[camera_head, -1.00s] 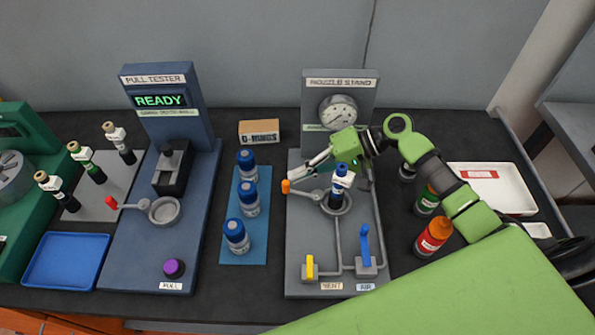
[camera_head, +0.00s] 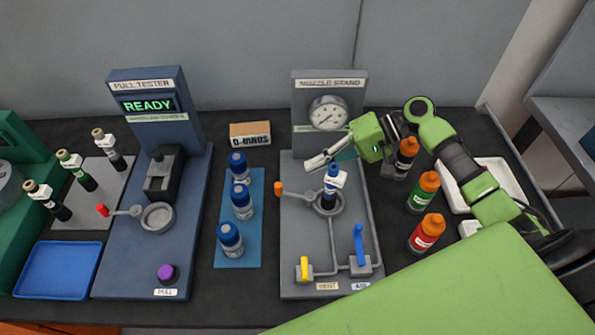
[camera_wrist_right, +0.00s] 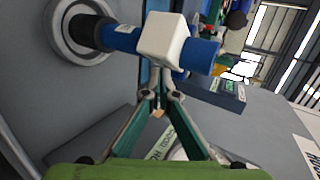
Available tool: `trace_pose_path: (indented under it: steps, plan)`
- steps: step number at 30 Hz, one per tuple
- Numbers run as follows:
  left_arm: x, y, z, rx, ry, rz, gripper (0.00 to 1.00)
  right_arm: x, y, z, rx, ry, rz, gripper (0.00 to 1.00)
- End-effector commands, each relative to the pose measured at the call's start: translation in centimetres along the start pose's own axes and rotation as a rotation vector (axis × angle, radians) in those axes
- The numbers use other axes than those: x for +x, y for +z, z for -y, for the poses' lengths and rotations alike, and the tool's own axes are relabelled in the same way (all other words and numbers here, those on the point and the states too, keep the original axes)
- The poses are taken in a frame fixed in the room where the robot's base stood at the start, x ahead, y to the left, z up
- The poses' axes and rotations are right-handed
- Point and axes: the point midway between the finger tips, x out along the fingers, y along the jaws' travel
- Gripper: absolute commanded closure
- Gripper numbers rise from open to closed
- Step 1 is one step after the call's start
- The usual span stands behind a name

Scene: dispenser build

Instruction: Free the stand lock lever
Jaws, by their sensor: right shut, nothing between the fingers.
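The nozzle stand (camera_head: 296,255) is a grey station with a gauge on its back panel. Its lock lever, with an orange knob (camera_head: 278,188), points left from the ring clamp (camera_head: 339,207). A dark bottle with a blue top and white nozzle block (camera_head: 331,181) stands upright in the ring; the block also shows close up in the wrist view (camera_wrist_right: 161,40). My right gripper (camera_head: 308,165) is shut and empty, above and behind the ring, apart from the orange knob. Its fingertips also show in the wrist view (camera_wrist_right: 157,97). My left gripper is not in view.
The yellow vent lever (camera_head: 304,268) and blue air lever (camera_head: 359,245) stand at the stand's front. Several orange-capped bottles (camera_head: 423,190) stand to its right. Blue-capped bottles on a blue mat (camera_head: 239,258) and the pull tester (camera_head: 124,265) are to its left.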

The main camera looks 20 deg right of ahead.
Motion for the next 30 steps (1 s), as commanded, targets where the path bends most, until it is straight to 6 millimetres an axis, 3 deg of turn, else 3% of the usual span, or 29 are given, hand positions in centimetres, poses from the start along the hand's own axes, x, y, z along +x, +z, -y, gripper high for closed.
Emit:
trace_pose_path:
  steps: [3, 9, 30]
  plan:
    - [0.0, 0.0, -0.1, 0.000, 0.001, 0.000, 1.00, -2.4, 0.0, -0.1, 0.000, 0.002, -0.002, 1.00]
    - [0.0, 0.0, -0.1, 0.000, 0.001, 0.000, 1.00, -4.6, 0.0, -0.1, 0.002, 0.002, -0.001, 1.00]
    - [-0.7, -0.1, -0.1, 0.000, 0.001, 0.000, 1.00, -5.3, 0.0, 0.6, 0.000, 0.000, -0.001, 1.00]
